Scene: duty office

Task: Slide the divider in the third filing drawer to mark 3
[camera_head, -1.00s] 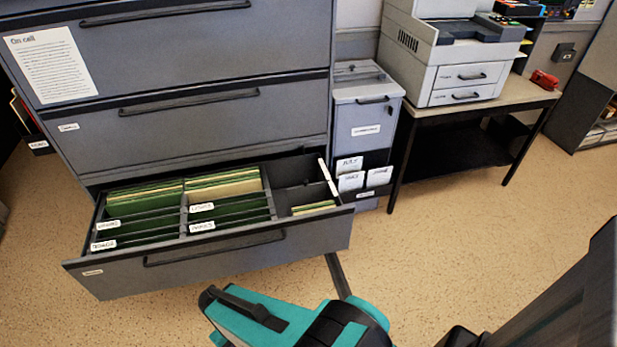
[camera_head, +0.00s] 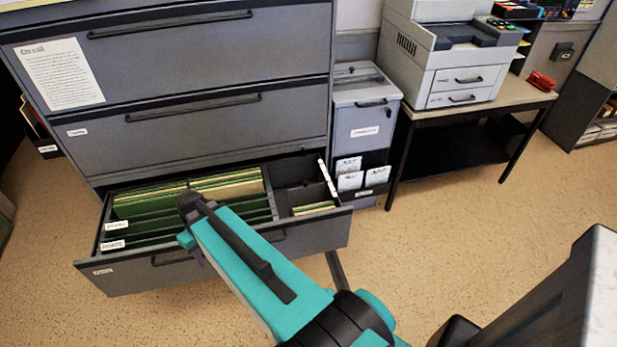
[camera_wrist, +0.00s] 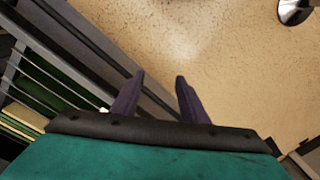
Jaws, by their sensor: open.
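The third filing drawer (camera_head: 318,231) is pulled open at the bottom of the grey cabinet. Its right compartment holds a few folders (camera_head: 314,208) near the front, with a dark empty space behind them. A grey crosswise plate, apparently the divider (camera_head: 303,194), stands just behind those folders. A white strip (camera_head: 328,178) runs along the compartment's right wall; its marks are too small to read. My gripper (camera_wrist: 160,78) is open and empty, its two purple fingers apart over the floor by the drawer front. In the head view my arm hides part of the drawer's left and middle.
Green hanging folders (camera_head: 150,208) fill the left of the drawer. Closed drawers (camera_head: 200,125) rise above it. A grey bin cabinet (camera_head: 362,128) with card pockets stands right of the cabinet, then a table (camera_head: 450,112) with a printer (camera_head: 455,62). The floor in front is open.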

